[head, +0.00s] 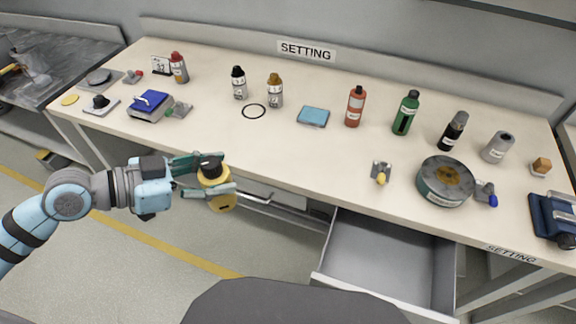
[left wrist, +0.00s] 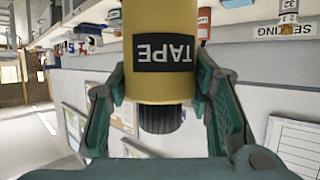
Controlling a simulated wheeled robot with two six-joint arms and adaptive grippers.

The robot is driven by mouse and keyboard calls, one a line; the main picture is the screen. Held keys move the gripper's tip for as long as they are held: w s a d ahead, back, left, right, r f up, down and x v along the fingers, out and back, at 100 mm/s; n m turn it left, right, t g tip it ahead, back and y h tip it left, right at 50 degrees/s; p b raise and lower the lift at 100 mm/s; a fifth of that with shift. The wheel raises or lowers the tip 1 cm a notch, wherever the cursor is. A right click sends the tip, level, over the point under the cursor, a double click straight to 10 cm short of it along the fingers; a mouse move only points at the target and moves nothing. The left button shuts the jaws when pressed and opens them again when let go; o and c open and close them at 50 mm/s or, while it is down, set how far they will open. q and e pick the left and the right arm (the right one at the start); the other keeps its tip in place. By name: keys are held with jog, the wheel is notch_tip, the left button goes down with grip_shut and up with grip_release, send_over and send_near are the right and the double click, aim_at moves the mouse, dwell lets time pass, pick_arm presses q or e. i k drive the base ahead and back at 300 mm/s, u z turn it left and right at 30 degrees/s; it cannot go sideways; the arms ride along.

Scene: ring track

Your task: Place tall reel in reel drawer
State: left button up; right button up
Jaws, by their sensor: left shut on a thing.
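The tall reel (head: 222,203) is yellow with a black end, and it is held in front of the table's edge in the head view. In the left wrist view the reel (left wrist: 158,82) carries a black label reading TAPE, upside down. My left gripper (head: 208,178) is shut on it, with green fingers on both sides. The reel drawer (head: 378,255) is pulled open below the table's front edge, to the right of the reel. Its visible floor looks empty. My right gripper is not in view.
The table (head: 310,150) holds several bottles, a black ring (head: 254,111), a blue pad (head: 313,116), and a round grey tin (head: 445,181). A second drawer (head: 268,199) is near the reel, partly hidden. The space between reel and open drawer looks clear.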

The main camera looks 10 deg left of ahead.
aim_at(398, 265)
jog(key=k, duration=0.45)
jog(key=z, duration=3.5)
jog(key=k, duration=1.3)
jog(key=u, duration=1.45)
jog(key=i, duration=0.45)
jog(key=z, duration=0.05)
